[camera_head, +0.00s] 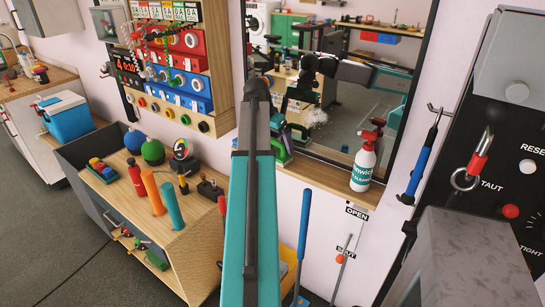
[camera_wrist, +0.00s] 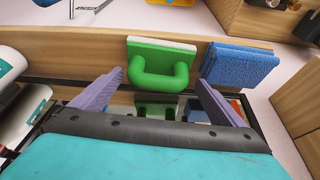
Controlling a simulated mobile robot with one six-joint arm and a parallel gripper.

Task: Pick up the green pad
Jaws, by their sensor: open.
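The green pad (camera_wrist: 162,68) has a thick green loop handle and a pale layer along its far side. It is on the wooden ledge in the wrist view. My gripper (camera_wrist: 160,77) is open, with its two purple fingers apart on either side of the handle. Nothing is held between them, and I cannot tell whether they touch the pad. In the head view a green piece (camera_head: 283,150), likely the pad, shows beside my arm on the ledge below the mirror, partly covered.
A blue sponge-like block (camera_wrist: 240,65) sits close beside the pad on the ledge. A white spray bottle with a red head (camera_head: 363,165) stands farther along the ledge (camera_head: 322,173). The mirror (camera_head: 340,85) rises just behind. A low cabinet (camera_head: 185,240) with several items stands left.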

